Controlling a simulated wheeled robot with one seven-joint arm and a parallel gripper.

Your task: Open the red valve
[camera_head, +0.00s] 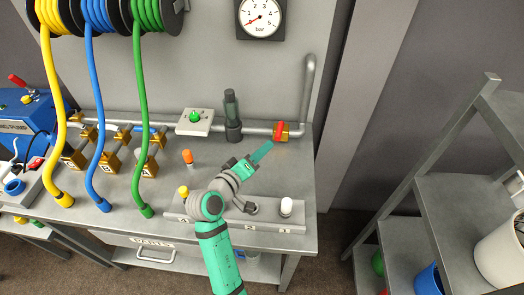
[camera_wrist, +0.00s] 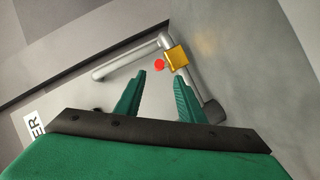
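The red valve is a red handle (camera_head: 280,131) on a brass body (camera_head: 295,131), set in a grey pipe at the back right of the bench. In the head view the handle lies across the pipe's line. In the wrist view the red handle (camera_wrist: 159,65) shows as a small round spot beside the brass body (camera_wrist: 177,57). My gripper (camera_head: 264,150) is in front and left of the valve, pointing towards it. In the wrist view my gripper (camera_wrist: 158,88) has its two green fingers apart, with nothing between them. The handle appears beyond the fingertips, apart from them.
A dark cylindrical fitting (camera_head: 232,115) stands on the pipe left of the valve. A box with a green button (camera_head: 195,119) and an orange-topped peg (camera_head: 188,158) are further left. A grey strip with knobs (camera_head: 270,220) lies near my arm. The pipe (camera_head: 309,85) rises at right.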

